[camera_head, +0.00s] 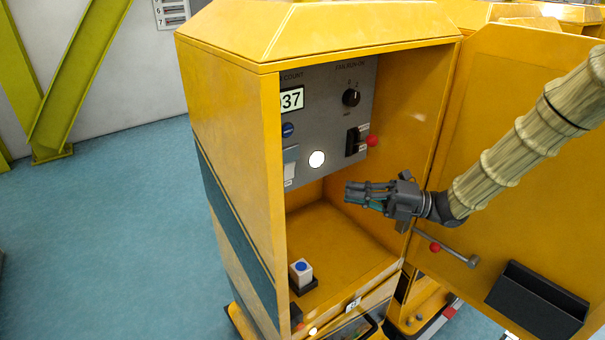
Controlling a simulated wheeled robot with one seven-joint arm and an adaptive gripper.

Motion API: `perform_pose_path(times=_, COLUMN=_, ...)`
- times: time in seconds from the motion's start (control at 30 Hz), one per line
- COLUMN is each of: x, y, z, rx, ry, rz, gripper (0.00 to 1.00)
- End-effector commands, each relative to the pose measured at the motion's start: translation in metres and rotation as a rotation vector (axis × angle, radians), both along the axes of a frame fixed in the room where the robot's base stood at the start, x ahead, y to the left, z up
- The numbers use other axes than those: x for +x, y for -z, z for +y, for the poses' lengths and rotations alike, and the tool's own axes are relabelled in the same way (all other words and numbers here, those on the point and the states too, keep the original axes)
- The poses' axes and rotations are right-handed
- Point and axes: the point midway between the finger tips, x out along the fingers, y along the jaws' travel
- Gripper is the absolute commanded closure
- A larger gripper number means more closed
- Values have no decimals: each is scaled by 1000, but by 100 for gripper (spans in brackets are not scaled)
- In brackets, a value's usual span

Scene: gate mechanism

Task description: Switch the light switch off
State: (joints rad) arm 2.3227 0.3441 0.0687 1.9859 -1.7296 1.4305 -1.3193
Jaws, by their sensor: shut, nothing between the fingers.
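A grey control panel (330,100) sits inside an open yellow cabinet. It carries a black lever switch (353,141) with a red ball end (372,141), a black rotary knob (351,97), a glowing white round lamp (317,159), a blue button (288,130) and a pale plate (291,160) partly cut off by the cabinet edge. I cannot tell from labels which is the light switch. My gripper (348,193) is shut and empty, pointing left into the cabinet opening, below the red ball and apart from the panel.
The yellow cabinet (235,120) has its door (510,110) swung open to the right, with a rod handle (447,247) and a black bin (538,297). A white box with a blue button (301,272) stands on the cabinet floor. Blue floor (110,230) is clear to the left.

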Motion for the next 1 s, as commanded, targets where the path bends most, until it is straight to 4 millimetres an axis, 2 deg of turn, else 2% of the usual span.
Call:
perform_pose_path(times=0.27, x=0, y=0, z=1, rx=-1, ry=1, rz=0, gripper=100)
perform_pose_path(times=0.43, x=1, y=-2, z=10, rx=-1, ry=0, rz=0, gripper=100)
perform_pose_path(times=1.0, x=10, y=-12, z=99, rx=-2, ry=-1, rz=2, gripper=100)
